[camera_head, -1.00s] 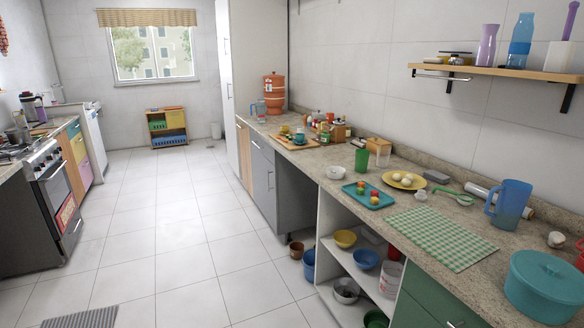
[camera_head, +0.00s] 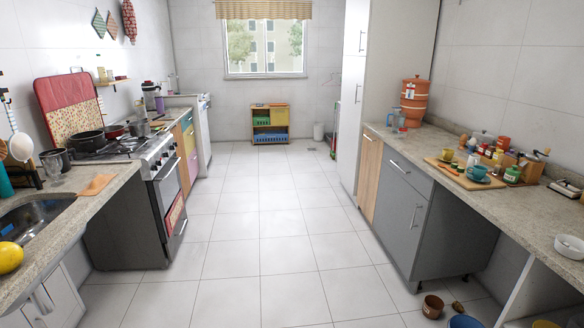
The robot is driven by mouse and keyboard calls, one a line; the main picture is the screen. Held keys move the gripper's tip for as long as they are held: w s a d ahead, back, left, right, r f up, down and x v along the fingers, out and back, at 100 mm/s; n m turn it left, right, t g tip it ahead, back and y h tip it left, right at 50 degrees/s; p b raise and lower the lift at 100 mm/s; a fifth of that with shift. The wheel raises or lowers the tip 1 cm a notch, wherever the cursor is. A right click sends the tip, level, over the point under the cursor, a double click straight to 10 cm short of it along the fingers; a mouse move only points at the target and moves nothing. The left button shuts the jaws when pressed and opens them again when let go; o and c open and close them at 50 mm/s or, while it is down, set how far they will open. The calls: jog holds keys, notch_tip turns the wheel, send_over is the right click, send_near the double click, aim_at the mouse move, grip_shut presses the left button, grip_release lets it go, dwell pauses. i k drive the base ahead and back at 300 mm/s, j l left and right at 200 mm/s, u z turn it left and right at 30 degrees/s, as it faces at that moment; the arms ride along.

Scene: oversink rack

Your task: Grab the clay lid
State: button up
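A clay water filter (camera_head: 411,112) stands upright on the right counter, at its far end beside the tall white cabinet. What looks like its clay lid (camera_head: 416,79) sits on top. A pale label shows on the filter's upper body. My gripper is not in view, so its state and its place relative to the lid are not shown.
A clear blue-tinted jug (camera_head: 396,119) stands just left of the filter. Nearer on the right counter (camera_head: 545,207) are a wooden board (camera_head: 452,173) with cups and several small jars. A stove (camera_head: 124,165) is at left. The tiled floor (camera_head: 265,235) between is mostly clear.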

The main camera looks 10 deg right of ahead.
aim_at(417, 79)
jog(key=i, duration=3.8)
jog(key=i+z, duration=0.1)
jog(key=i, duration=0.5)
jog(key=i+j, duration=0.1)
jog(key=i, duration=0.5)
jog(key=i+j+z, duration=0.15)
jog(key=i, duration=0.5)
